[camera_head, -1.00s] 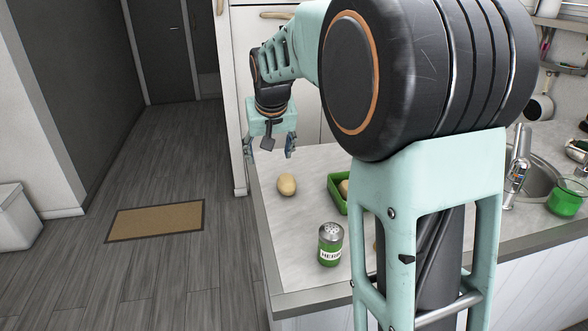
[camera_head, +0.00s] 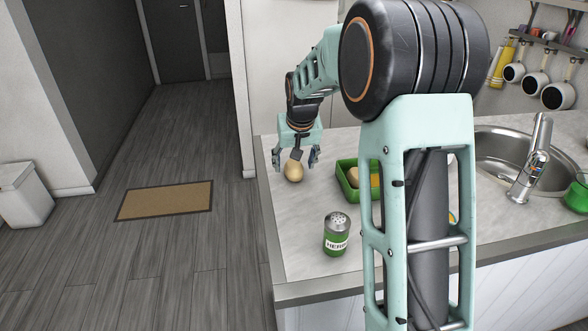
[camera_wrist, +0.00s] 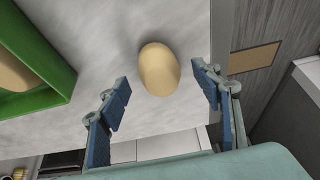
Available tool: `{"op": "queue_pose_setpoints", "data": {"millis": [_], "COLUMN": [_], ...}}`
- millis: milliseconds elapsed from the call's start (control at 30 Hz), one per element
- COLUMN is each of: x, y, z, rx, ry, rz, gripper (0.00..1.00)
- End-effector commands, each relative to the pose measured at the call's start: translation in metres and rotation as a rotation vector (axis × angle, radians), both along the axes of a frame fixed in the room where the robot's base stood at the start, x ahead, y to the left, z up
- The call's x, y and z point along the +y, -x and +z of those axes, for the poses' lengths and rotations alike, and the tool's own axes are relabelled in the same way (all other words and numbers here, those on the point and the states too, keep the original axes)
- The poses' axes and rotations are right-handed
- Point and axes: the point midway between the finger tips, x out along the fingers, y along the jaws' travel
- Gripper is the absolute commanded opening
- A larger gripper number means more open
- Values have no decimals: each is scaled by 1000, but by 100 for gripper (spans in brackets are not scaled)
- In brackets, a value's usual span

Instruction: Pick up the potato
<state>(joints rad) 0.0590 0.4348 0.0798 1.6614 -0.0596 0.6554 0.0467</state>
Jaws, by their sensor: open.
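The potato (camera_head: 293,172) is a pale tan, rounded lump on the grey counter, near its left edge. It also shows in the wrist view (camera_wrist: 159,69), lying on the counter between and slightly beyond the fingers. My gripper (camera_head: 295,161) is open and empty, just above and behind the potato in the head view. In the wrist view my gripper (camera_wrist: 165,100) has its two blue-padded fingers spread on either side, apart from the potato. Nothing shows between the pads and touching them.
A green tray (camera_head: 347,186) holding a yellowish item and another potato-like lump stands right of the potato; my arm partly hides it. A green herb shaker (camera_head: 337,235) stands in front. The sink (camera_head: 500,150) is at right. Counter (camera_head: 290,225) around the potato is clear.

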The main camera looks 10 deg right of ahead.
Motion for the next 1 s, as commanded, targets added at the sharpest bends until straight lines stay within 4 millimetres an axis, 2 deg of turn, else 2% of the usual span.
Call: {"op": "queue_pose_setpoints", "data": {"millis": [100,200,467,900,1000], "x": [-1,-1,-1,-1,-1], "y": [-6,-9,-10,-10,-10], "z": [-16,-22,-23,-22,-22], "rx": [2,0,-1,-2,-2], "ry": [0,0,0,0,0], "rz": [0,0,0,0,0], "gripper": [59,59,58,11,11]}}
